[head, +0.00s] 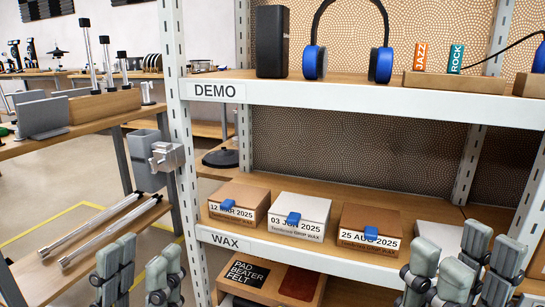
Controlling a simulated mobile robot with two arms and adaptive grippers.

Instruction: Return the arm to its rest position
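My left gripper (140,272) is at the bottom left, in front of the shelf's left post. Its grey padded fingers point up with a gap between them, and it holds nothing visible. My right gripper (462,272) is at the bottom right, in front of the lower shelves. Its fingers are spread apart and no object shows between them. The bases of both grippers and most of both arms are below the picture.
The WAX shelf (270,245) carries wax boxes with blue clips, including a white box (299,217). A felt box (268,283) sits below. The DEMO shelf (350,92) holds blue headphones (380,64). A bench (70,130) with metal rods stands left.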

